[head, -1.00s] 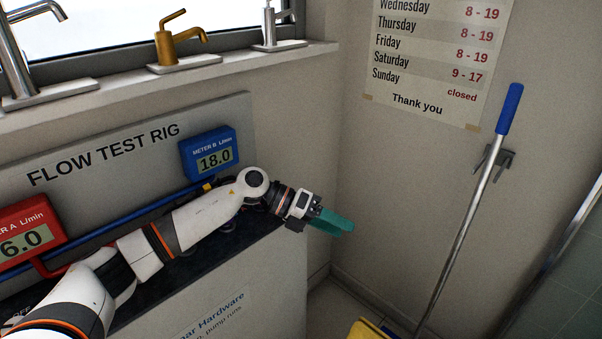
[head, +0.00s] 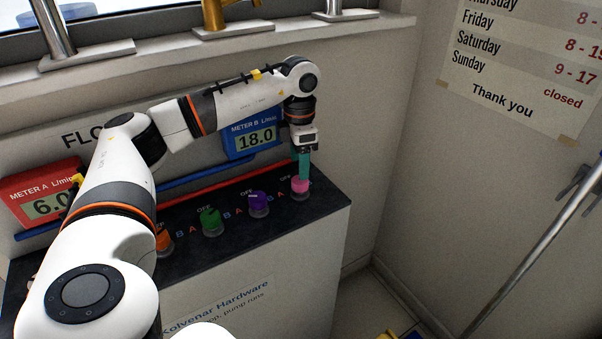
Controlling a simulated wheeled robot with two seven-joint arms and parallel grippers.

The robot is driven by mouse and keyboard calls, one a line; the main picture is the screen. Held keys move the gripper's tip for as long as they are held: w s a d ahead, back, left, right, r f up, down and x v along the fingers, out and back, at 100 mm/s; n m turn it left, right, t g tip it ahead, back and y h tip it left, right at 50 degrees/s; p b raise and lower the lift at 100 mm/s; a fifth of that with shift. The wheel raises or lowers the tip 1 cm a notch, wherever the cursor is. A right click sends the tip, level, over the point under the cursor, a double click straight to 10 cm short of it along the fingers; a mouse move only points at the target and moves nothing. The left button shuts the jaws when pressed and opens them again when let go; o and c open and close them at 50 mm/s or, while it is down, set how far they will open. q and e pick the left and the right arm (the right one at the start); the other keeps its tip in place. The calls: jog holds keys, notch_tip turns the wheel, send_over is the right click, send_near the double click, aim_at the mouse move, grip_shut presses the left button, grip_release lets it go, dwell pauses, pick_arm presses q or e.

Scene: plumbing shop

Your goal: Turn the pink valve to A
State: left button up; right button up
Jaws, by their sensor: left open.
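The pink valve (head: 300,187) is the rightmost knob in a row on the dark top of the flow test rig (head: 327,200). An OFF label shows by it; its pointer direction is too small to tell. My left gripper (head: 303,176) points straight down with its teal fingers at the pink valve, at its top or just behind it; I cannot tell whether they touch it. It is open. The letters A and B (head: 226,216) show between the knobs. The blue meter B (head: 254,139) reads 18.0 and the red meter A (head: 42,202) reads 6.0. My right gripper is not in view.
To the left of the pink valve stand a purple valve (head: 258,202), a green valve (head: 210,220) and an orange valve (head: 164,240). Taps stand on the window sill (head: 365,38) above. A mop handle (head: 530,251) leans at the right.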

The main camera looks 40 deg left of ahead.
aim_at(299, 180)
pick_arm(q)
notch_tip(299, 180, down, 4)
jog(key=shift+r, duration=0.1)
jog(key=shift+f, duration=0.5)
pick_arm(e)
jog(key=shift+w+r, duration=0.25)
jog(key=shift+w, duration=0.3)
pick_arm(q)
jog(key=c, duration=1)
